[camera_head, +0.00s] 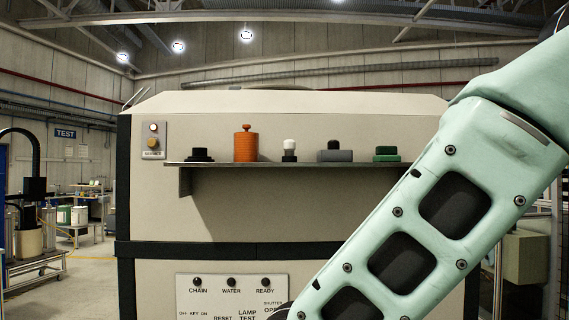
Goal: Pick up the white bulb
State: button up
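The white bulb (289,145) is a small pale piece on top of a dark stand or base (289,157). It stands upright on the narrow shelf (225,163) on the front of the beige machine, near the middle of the view. An orange ribbed cylinder is to its left and a grey block is to its right. My gripper is not in view; only a pale green link of my arm shows, across the right side. Nothing hides the bulb.
On the shelf are also a black piece (199,155), the orange cylinder (246,144), the grey block (335,155) and a green piece (386,154). My arm link overlaps the shelf's right end. A control panel (232,296) is below. Gaps separate the shelf items.

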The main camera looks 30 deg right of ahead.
aim_at(289, 145)
jog(key=i+j, duration=0.25)
jog(key=j, duration=0.15)
jog(key=i+j+z, duration=0.15)
jog(key=j, duration=0.25)
jog(key=i+j, duration=0.35)
